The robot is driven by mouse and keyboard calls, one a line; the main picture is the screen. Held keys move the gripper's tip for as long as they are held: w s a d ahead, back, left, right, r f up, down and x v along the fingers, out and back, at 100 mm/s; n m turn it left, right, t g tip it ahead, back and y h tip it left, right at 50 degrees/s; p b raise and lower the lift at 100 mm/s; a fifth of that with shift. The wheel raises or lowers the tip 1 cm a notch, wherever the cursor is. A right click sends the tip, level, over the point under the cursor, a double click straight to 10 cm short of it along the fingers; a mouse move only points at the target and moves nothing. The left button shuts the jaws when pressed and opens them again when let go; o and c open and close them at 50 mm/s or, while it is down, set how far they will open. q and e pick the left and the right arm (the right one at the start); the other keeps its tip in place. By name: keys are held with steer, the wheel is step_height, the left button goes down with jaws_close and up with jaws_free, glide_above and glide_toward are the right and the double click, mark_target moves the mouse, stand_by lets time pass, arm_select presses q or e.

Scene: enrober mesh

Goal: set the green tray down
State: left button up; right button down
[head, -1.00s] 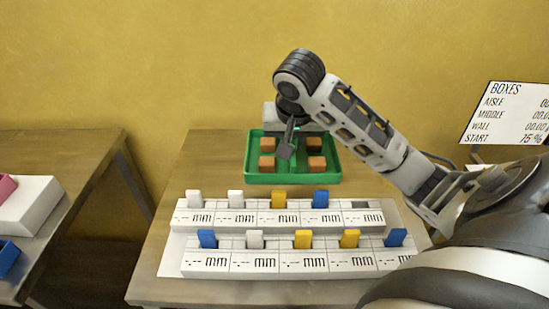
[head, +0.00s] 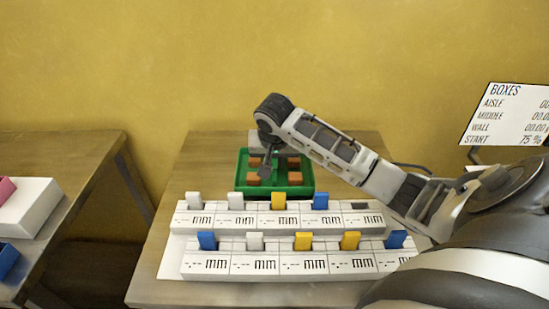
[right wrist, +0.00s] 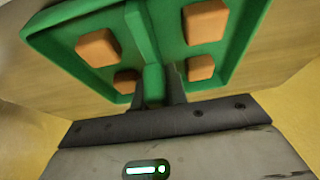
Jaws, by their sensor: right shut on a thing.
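The green tray (head: 276,192) hangs or rests over the back middle of the table, behind the rows of labelled blocks, and holds several orange-brown cubes. I cannot tell whether its underside touches the table. My right gripper (head: 267,165) reaches down over it. The right wrist view shows the gripper (right wrist: 155,92) shut on the tray's raised middle bar (right wrist: 152,80), with cubes on both sides. The tray looks about level in the head view. My left gripper is not in view.
Two white labelled racks (head: 300,262) with white, yellow and blue tabs stand just in front of the tray. The wooden table (head: 205,165) is bare left of the tray. Another table (head: 70,150) with a white box stands at left. A sign (head: 508,112) hangs at right.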

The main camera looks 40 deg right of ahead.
steer(key=shift+f, duration=0.1)
steer(key=c, duration=1.5)
jaws_free()
steer(key=shift+o, duration=0.5)
